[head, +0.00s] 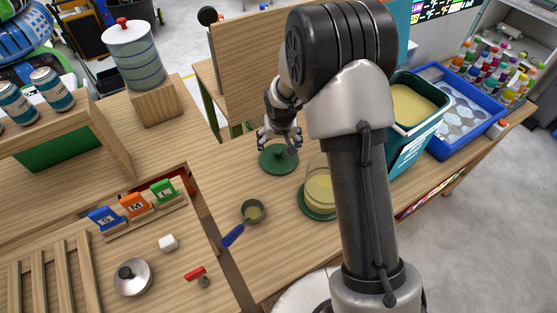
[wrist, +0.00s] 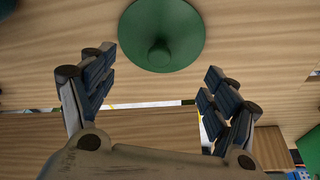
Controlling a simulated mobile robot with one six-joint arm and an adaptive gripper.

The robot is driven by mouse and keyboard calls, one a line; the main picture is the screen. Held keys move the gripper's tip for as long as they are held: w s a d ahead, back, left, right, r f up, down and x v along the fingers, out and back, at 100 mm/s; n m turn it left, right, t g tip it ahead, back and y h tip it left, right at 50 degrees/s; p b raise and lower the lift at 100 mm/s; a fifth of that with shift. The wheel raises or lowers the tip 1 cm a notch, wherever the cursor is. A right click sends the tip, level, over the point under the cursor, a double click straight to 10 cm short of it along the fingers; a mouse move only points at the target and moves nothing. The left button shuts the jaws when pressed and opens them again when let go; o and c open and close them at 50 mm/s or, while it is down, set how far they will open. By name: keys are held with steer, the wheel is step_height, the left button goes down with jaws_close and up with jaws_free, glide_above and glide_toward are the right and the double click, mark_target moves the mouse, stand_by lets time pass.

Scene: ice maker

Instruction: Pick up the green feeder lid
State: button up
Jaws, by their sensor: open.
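The green feeder lid (head: 279,161) lies on the wooden table, a round dark-green disc with a raised knob in the middle. My gripper (head: 280,140) is just above and beside it in the head view, pointing down. In the wrist view the lid (wrist: 161,34) shows at the top centre, its upper edge cut off by the frame. My gripper (wrist: 158,85) is open there, with its two fingers spread wide and nothing between them. The lid's knob lies beyond the fingertips, roughly midway between them. I cannot tell the exact height gap.
A clear container with yellowish contents (head: 318,187) stands on a green base right of the lid. A blue-handled scoop (head: 252,211) lies in front. A teal bin (head: 424,140) and a blue tray (head: 440,150) stand at right. A wooden panel (head: 250,70) rises behind.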

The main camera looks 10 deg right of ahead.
mark_target(279, 151)
steer(key=b+x, duration=0.2)
steer(key=x, duration=0.5)
steer(key=shift+w+f, duration=0.2)
steer(key=shift+f, duration=0.1)
steer(key=shift+r, duration=0.1)
steer(key=shift+s, duration=0.1)
steer(key=c, duration=1.2)
